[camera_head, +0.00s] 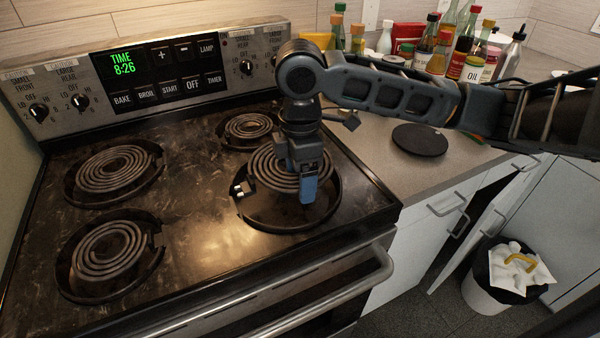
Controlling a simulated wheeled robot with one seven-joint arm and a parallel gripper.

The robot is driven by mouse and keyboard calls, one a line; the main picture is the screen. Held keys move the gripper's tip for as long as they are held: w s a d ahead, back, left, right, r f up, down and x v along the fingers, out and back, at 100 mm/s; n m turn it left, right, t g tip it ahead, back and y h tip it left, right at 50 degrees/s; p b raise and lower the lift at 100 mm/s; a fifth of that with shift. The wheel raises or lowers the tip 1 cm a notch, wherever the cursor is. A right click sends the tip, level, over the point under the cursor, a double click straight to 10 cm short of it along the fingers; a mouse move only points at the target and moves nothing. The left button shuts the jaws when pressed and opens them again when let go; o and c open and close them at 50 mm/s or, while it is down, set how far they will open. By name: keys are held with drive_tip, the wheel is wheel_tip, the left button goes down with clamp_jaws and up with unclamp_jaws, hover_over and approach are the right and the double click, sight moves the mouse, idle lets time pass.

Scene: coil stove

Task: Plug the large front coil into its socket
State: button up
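The large front coil (267,168) is a dark spiral at the front right of the stove. It sits above and toward the back of its round burner opening (272,216), whose dark bowl shows below the coil's near edge. The socket (242,188), a small pale block, shows at the left side of that opening, apart from the coil. My gripper (305,188) points down at the coil's near right part and looks shut on it, with a blue finger in front of the coil. The gripper hides part of the coil, and the coil's prongs cannot be made out.
Other coils sit at the back left (115,168), front left (108,245) and back middle (247,127). The control panel (160,70) rises behind. Bottles (465,55) and a black round lid (420,140) stand on the right counter. The oven handle (330,295) runs along the front.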

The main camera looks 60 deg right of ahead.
drive_tip(key=shift+f+b, duration=1.55)
drive_tip(key=shift+f, duration=0.65)
drive_tip(key=shift+w+a, duration=0.5)
drive_tip(key=shift+a, duration=0.25)
drive_tip(key=shift+p, duration=0.3)
idle(0.7)
drive_tip(key=o, duration=1.3)
drive_tip(key=shift+f, duration=0.1)
drive_tip(key=shift+r+p, duration=3.25)
drive_tip(key=shift+r, duration=0.8)
